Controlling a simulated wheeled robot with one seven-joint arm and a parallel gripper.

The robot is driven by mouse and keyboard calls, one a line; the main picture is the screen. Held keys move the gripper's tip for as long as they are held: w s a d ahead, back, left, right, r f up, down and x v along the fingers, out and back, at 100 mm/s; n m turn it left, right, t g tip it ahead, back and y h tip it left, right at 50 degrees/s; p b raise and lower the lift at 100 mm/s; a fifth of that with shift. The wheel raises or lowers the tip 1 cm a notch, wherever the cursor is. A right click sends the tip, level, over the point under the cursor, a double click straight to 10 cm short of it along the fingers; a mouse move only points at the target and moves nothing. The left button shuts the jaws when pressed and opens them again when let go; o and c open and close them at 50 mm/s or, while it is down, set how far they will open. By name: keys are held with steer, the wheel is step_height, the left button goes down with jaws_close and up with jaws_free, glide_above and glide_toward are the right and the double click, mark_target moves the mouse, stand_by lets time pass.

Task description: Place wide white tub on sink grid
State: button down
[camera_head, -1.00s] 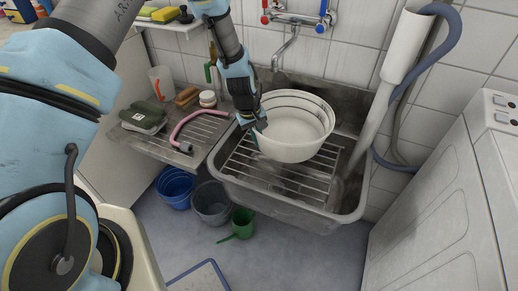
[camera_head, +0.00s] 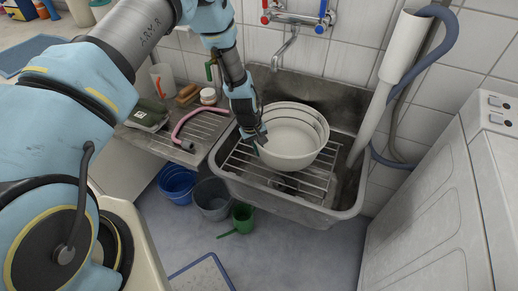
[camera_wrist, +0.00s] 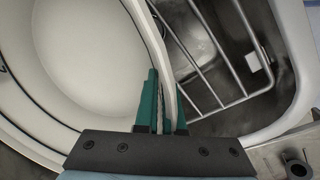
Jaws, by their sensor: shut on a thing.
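The wide white tub (camera_head: 291,137) is in the sink, over the metal sink grid (camera_head: 312,187). It looks upright and seems to be at grid height, but I cannot tell whether its base touches the bars. My gripper (camera_head: 262,143) is at the tub's left rim. In the wrist view my gripper (camera_wrist: 166,125) has its green fingers shut on the wall of the tub (camera_wrist: 88,45), one on each side. Bars of the grid (camera_wrist: 205,70) show beside the tub. The grid under the tub is hidden.
A tap (camera_head: 285,50) stands above the back of the sink (camera_head: 345,205). A grey pipe and blue hose (camera_head: 446,40) run down at the right, near a white machine (camera_head: 450,210). A pink hose (camera_head: 190,125) lies on the drainboard at left. Buckets (camera_head: 178,182) stand below.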

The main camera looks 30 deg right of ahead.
steer(key=c, duration=1.5)
jaws_free()
steer(key=shift+f, duration=0.15)
steer(key=o, duration=0.5)
steer(key=r, duration=0.4)
steer(key=a+r+b, duration=0.1)
steer(key=r, duration=0.3)
steer(key=a+r+b, duration=0.1)
steer(key=r, duration=0.3)
steer(key=shift+w+a, duration=0.2)
steer(key=shift+w+r, duration=0.1)
steer(key=shift+r, duration=0.05)
